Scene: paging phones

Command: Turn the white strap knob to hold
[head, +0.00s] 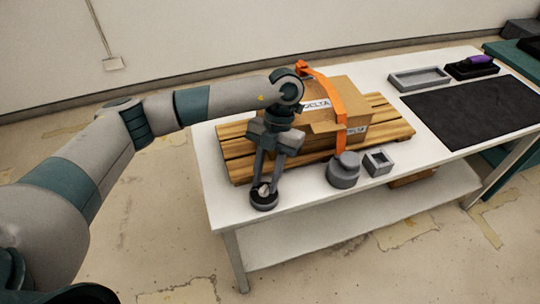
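The white strap knob (264,188) sits on a dark round base (264,203) at the table's front left edge. My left gripper (265,184) points down over it, with its two fingers apart and one on each side of the knob. The fingertips partly hide the knob, and I cannot tell whether they touch it. The knob's pointer and any hold mark are too small to read. My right gripper is not in view.
A cardboard box (356,100) lies on a wooden pallet (391,122) under an orange strap (334,97). A grey round piece (343,172) and a small square holder (378,164) stand at the front edge. A grey tray (420,87) and black mat (475,110) lie right.

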